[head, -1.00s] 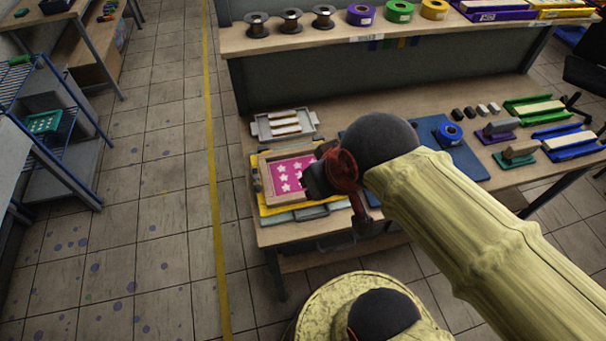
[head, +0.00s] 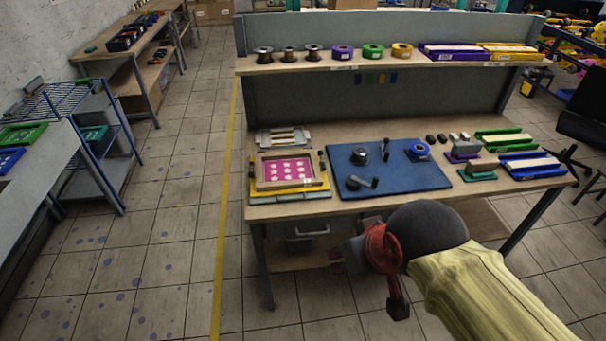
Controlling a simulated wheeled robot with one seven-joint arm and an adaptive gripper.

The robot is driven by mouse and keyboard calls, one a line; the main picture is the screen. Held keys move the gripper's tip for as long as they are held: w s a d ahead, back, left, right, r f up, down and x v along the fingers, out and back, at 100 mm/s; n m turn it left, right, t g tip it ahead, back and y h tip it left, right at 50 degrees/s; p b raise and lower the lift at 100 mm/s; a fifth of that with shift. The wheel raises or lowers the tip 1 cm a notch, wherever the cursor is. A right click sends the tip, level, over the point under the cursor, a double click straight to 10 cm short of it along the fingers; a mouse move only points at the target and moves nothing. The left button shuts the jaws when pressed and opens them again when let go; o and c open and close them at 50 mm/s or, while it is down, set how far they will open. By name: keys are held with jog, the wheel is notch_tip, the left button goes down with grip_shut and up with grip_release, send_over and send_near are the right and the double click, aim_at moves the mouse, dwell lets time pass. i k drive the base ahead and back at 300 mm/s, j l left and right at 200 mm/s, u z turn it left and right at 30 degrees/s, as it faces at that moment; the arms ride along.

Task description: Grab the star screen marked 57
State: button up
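The star screen (head: 289,168) is a light wooden frame around a pink panel with white stars. It lies on a yellow-edged board at the left end of the workbench in the head view. A small pale tag shows at its front right corner, but no number can be read. My gripper (head: 347,256) is in front of the bench's front edge, below and to the right of the screen and apart from it. Its fingers are dark and small here, so I cannot tell whether they are open. No held thing is visible.
A blue mat (head: 405,185) with dark tools and a blue tape roll (head: 418,151) lies right of the screen. A tray with pale bars (head: 284,137) sits behind it. A shelf (head: 340,66) with spools stands above. The tiled floor left of the bench is clear.

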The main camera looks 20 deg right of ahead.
aim_at(285, 169)
jog(key=k+z, duration=0.1)
jog(key=z, duration=1.95)
jog(key=j+z, duration=0.45)
jog(key=k+j+z, duration=0.15)
jog(key=z, duration=0.25)
jog(key=k+j+z, duration=0.15)
jog(key=j+z, duration=0.3)
jog(key=k+j+z, duration=0.15)
jog(key=z, duration=0.25)
jog(key=k+j, duration=1.35)
jog(key=k, duration=0.3)
jog(key=k+j, duration=0.7)
jog(key=k, duration=0.1)
